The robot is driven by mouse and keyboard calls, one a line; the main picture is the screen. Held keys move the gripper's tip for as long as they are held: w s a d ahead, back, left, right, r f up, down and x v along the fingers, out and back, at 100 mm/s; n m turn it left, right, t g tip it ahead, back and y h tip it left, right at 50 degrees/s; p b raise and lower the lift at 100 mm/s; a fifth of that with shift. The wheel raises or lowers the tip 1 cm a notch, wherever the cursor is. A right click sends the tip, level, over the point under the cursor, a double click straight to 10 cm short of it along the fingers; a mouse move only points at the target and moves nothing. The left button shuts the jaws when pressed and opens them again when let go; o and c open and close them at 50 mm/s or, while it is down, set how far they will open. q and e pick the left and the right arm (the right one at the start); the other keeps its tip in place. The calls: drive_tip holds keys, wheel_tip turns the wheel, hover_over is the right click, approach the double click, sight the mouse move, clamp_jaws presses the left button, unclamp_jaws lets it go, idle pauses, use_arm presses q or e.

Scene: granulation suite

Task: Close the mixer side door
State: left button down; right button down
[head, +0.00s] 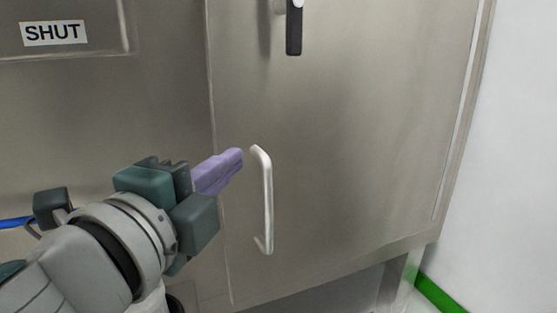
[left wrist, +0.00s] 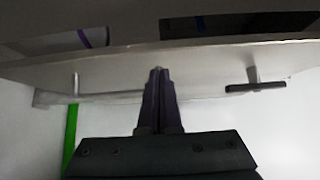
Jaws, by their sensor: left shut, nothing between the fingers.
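The mixer side door (head: 345,130) is a brushed steel panel filling the middle and right of the head view. It lies close to the steel front, and I cannot tell if a small gap remains at its left edge. A pale bar handle (head: 266,200) and a black latch lever (head: 294,30), hanging down, are on it. My left gripper (head: 240,157) has its purple fingers shut and empty, by the door's left edge and just left of the handle. In the left wrist view the fingertips (left wrist: 158,72) are at the steel edge; contact is unclear. My right gripper is not in view.
A steel panel with a "SHUT" label (head: 54,32) is at the upper left. A white wall (head: 515,150) stands at the right, with a green strip (head: 440,295) at its foot. Open space shows below the door at the lower right.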

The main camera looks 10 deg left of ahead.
use_arm(q)
drive_tip(key=shift+w+a, duration=0.4)
drive_tip(key=shift+w, duration=0.05)
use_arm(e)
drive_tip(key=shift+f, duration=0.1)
